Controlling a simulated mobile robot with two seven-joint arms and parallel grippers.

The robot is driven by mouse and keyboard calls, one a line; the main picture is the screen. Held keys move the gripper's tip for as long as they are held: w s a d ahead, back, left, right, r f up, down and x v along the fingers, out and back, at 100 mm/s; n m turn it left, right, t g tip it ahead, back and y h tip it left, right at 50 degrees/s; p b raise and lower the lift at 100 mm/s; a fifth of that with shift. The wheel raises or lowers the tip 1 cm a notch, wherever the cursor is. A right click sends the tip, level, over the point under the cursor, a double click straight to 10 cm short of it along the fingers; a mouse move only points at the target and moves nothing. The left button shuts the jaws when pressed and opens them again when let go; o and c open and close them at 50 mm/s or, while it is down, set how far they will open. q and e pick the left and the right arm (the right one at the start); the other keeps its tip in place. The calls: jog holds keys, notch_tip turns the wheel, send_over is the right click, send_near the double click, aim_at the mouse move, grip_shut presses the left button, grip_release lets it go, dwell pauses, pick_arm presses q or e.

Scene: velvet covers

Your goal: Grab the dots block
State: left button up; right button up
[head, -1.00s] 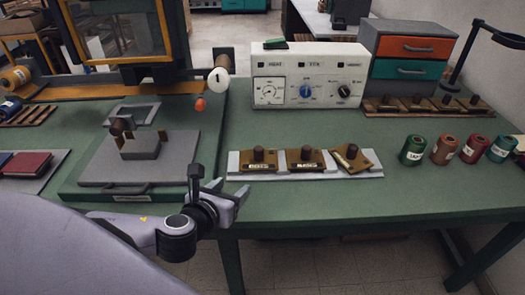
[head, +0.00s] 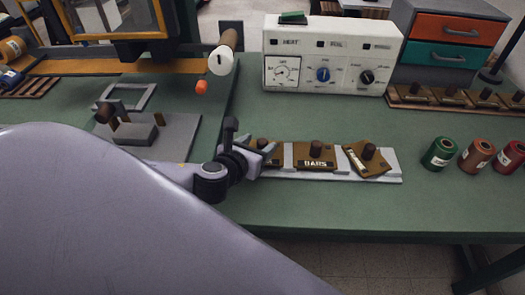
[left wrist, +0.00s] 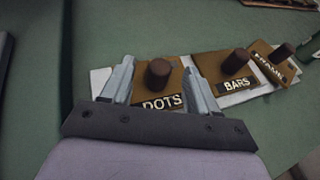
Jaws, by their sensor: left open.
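The dots block (left wrist: 160,93) is a brown plate with a dark round knob and a label reading DOTS. In the left wrist view it lies between the two fingers of my open left gripper (left wrist: 160,82), one finger on each side. In the head view my left gripper (head: 256,153) is over the left end of the row and hides part of the dots block (head: 263,145). Whether the fingers touch the block I cannot tell. My right gripper is not in view.
Right of it are the BARS block (head: 315,155) and a tilted third block (head: 366,159), all on a pale strip (head: 390,180). Thread spools (head: 440,153) stand at the right. A white control box (head: 330,55) stands behind. The green table in front of the strip is clear.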

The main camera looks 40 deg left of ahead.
aim_at(262, 140)
pick_arm(q)
jog(key=shift+x, duration=1.55)
grip_shut()
jog(key=shift+w+r, duration=0.1)
